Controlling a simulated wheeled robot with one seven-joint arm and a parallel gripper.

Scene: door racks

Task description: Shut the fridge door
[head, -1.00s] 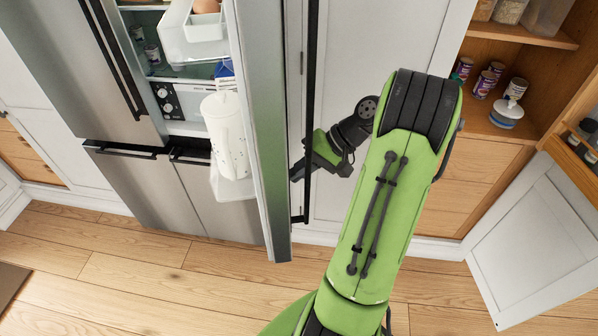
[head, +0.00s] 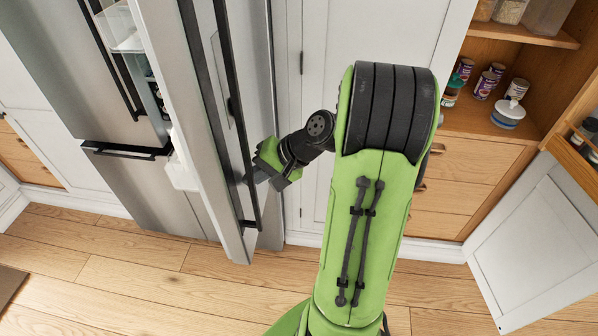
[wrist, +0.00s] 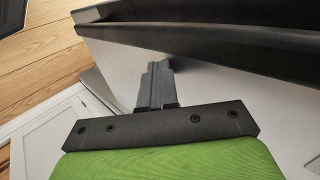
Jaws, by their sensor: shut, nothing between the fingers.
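The fridge is a steel unit at the left of the head view. Its right door (head: 205,130) stands partly open, with a long black handle (head: 236,110) down its front. Door shelves and a strip of the lit interior show through the gap on the left. My gripper (head: 256,181) is at the right side of this door, beside the lower part of the handle. In the wrist view my gripper (wrist: 155,84) is shut and empty, with its fingers against or very close to the steel door face (wrist: 190,82), below the dark handle (wrist: 200,40). Contact cannot be told for certain.
The fridge's left door (head: 60,60) is shut. An open wooden cupboard (head: 480,130) with cans and jars is at right, its white door (head: 530,235) swung out low. The wooden floor (head: 150,270) in front is clear.

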